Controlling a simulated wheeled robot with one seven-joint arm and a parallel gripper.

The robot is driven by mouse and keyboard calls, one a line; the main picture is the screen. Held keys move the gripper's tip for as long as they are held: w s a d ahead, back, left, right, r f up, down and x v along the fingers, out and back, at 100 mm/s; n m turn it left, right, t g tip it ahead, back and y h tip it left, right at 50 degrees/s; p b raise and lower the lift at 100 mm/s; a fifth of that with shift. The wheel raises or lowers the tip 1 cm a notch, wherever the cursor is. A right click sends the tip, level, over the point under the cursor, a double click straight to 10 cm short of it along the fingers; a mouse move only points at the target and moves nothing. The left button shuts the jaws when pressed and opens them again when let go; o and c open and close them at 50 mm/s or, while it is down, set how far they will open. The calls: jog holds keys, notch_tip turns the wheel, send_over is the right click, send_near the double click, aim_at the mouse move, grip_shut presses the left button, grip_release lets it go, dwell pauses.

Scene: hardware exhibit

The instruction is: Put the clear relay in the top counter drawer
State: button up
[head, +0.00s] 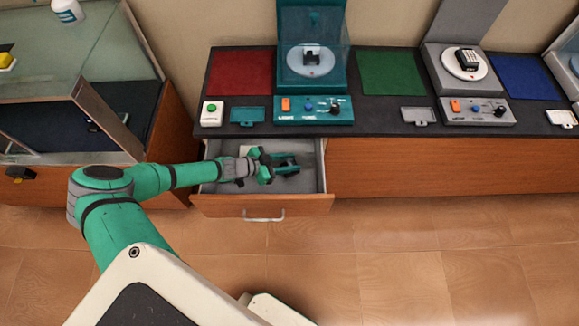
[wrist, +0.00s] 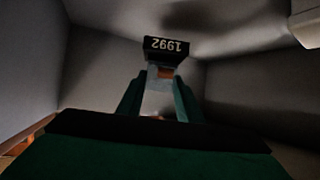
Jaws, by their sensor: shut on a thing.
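The clear relay (wrist: 160,80) shows in the wrist view as a see-through body with some orange inside and a black end marked 1992, upside down in the picture. My gripper (wrist: 160,108) is shut on it, with a green finger on each side. In the head view my gripper (head: 287,164) reaches from the left into the open top counter drawer (head: 262,206). The relay is too small and covered there to make out well. Grey drawer walls surround the gripper in the wrist view; I cannot tell whether the relay touches the drawer floor.
A pale object (head: 246,150) lies at the back of the drawer. The dark counter top (head: 347,130) overhangs behind it, with a teal display stand (head: 314,105) and a grey one (head: 478,112). A glass case (head: 75,75) stands at left. Floor in front is clear.

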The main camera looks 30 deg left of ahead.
jog(key=shift+s+f, duration=0.1)
jog(key=shift+f, duration=1.75)
jog(key=o, duration=1.1)
jog(key=shift+f, duration=0.1)
jog(key=shift+v, duration=3.75)
